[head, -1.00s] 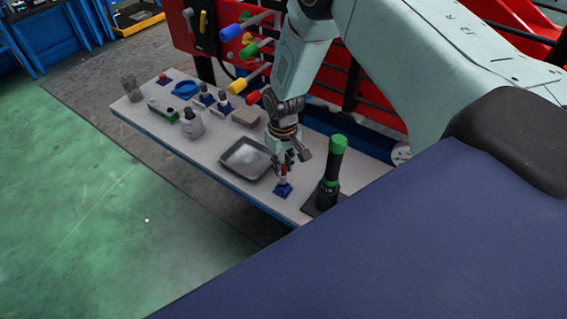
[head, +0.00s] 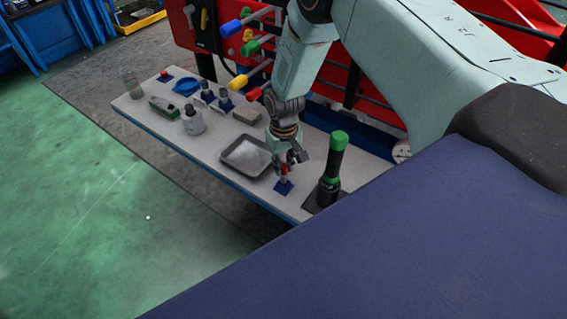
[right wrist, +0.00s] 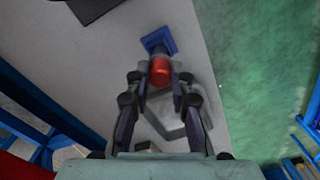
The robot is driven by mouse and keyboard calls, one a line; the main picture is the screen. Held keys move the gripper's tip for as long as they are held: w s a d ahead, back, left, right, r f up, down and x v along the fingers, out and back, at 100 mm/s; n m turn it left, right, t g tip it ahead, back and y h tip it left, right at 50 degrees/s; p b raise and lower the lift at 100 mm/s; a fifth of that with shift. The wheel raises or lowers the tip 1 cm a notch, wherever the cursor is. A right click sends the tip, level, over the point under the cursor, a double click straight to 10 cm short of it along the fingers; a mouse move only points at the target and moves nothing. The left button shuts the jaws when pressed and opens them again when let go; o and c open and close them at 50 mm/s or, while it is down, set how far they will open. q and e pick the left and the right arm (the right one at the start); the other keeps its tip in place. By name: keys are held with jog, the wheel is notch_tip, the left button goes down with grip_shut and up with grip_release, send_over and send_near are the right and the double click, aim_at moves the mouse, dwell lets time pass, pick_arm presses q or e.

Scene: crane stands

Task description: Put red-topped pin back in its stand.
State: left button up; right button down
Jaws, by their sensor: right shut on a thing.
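The red-topped pin (head: 284,170) is upright at the near part of the narrow white bench. My right gripper (head: 291,160) is above it, pointing down, with its fingers around the red top. In the right wrist view, the red top (right wrist: 160,72) is between the fingers of my right gripper (right wrist: 160,82), which is shut on it. The blue square stand (head: 283,188) is directly below the pin; its plate also shows past the red top in the wrist view (right wrist: 158,40). I cannot tell how deep the pin sits in it. My left gripper is not in view.
A metal tray (head: 232,158) lies just left of the gripper. A green-topped black flashlight (head: 334,165) stands close on the right. A bottle (head: 193,122) and other small items are farther along the bench. Coloured handles (head: 238,82) stick out from the red panel behind.

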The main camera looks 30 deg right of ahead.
jog(key=shift+w+f+b, duration=0.1)
jog(key=shift+f+b, duration=0.35)
jog(key=shift+f, duration=0.25)
jog(key=shift+f+b, duration=0.45)
jog(key=shift+f, duration=0.05)
jog(key=c, duration=1.1)
grip_release()
jog(key=shift+r+p, duration=2.15)
jog(key=shift+r, duration=0.4)
